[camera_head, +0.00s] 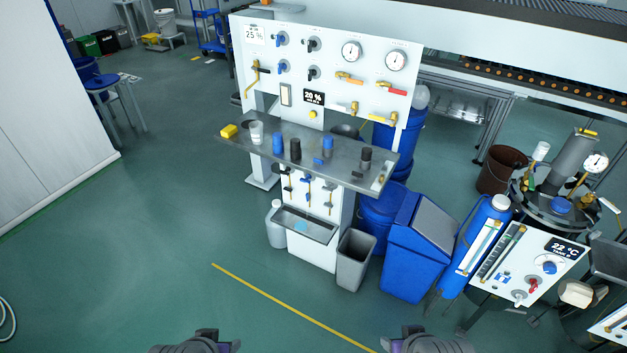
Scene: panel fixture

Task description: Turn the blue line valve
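A white upright panel (330,58) stands at the upper middle. It carries two blue-handled valves, an upper one (280,39) and a lower one (283,66), at its left. Below the shelf, a lower white panel (315,226) has several small vertical lines; one small valve there has a blue handle (308,186). I cannot tell which of these is the blue line valve. Dark parts of my two arms show at the bottom edge, well short of the panel. Their gripper fingers do not show.
A grey shelf (225,142) juts from the panel and holds several bottles. A grey bin (355,259) and a blue bin (412,262) stand right of the lower panel. A tank station (530,262) stands further right. The floor in front and left is clear, with a yellow line (290,308).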

